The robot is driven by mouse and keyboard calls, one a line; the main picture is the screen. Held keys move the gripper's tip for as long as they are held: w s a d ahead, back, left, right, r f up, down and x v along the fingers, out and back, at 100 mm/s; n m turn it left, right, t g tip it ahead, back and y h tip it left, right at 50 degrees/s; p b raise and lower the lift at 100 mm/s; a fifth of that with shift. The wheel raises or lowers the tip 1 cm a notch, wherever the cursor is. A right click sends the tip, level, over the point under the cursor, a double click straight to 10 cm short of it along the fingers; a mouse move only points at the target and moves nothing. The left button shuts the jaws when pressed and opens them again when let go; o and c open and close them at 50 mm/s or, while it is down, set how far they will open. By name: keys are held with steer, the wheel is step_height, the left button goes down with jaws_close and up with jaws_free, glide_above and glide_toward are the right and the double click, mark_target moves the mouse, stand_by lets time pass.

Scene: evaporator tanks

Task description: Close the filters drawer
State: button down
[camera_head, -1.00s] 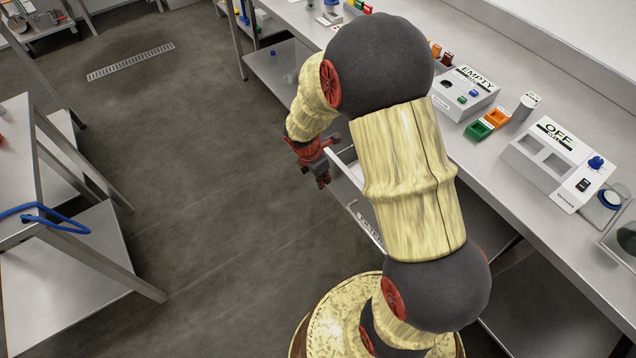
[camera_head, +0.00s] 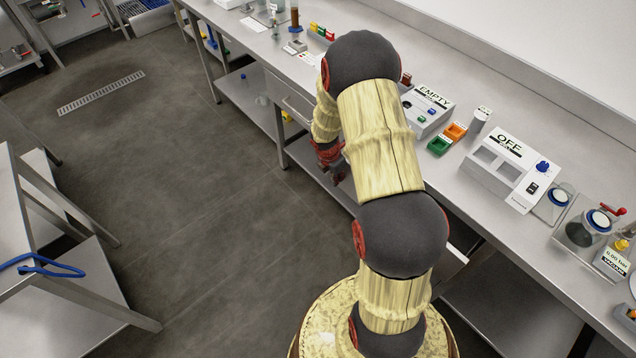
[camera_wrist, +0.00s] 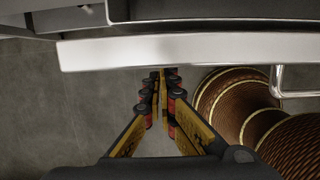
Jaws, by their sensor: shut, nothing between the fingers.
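The filters drawer is mostly hidden behind my arm in the head view. A pale edge (camera_head: 456,262) under the bench, right of my arm, may be part of it; I cannot read a label or tell how far out it stands. My gripper (camera_head: 337,176) is low at the bench's front side, left of my arm. In the wrist view, a pale drawer-like front (camera_wrist: 190,50) runs across the top, with a metal handle (camera_wrist: 282,85) at right. My gripper (camera_wrist: 162,75) is shut and empty, its tips close to that front; contact cannot be told.
The bench (camera_head: 455,185) carries the EMPTY box (camera_head: 428,108), the OFF box (camera_head: 505,168), green and orange trays and glassware. Another drawer with a handle (camera_head: 295,110) is farther along. A side table (camera_head: 85,265) stands at left. The floor between is clear.

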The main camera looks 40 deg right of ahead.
steer(key=d+p, duration=0.1)
steer(key=d, duration=0.2)
steer(key=d+p, duration=0.2)
steer(key=d, duration=0.2)
steer(key=d+p, duration=0.2)
steer(key=d, duration=0.1)
steer(key=shift+w+d, duration=0.2)
steer(key=shift+w, duration=0.2)
steer(key=shift+w+a, duration=0.1)
